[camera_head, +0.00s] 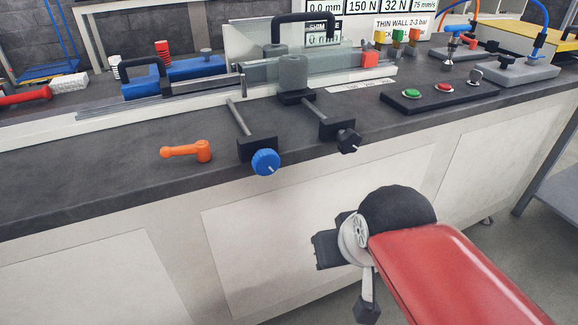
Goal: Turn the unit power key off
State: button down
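A black control box (440,98) lies on the dark bench top at the right. It carries a green button (412,94), a red button (443,87) and, at its right end, a small silver key switch (475,76). The key is too small to read its turn position. My gripper (344,277) is in the lower middle, in front of the bench's white front panel, well below and to the left of the key. Its dark parts are seen at an angle, and whether the fingers are open or shut is unclear. I see nothing held in it.
A blue knob (265,162) and a black knob (348,141) jut over the bench's front edge. An orange lever (187,151) lies at left. A grey block with a blue hose (513,70) sits right of the box.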

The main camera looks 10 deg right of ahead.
aim_at(476, 76)
jog(key=z, duration=1.25)
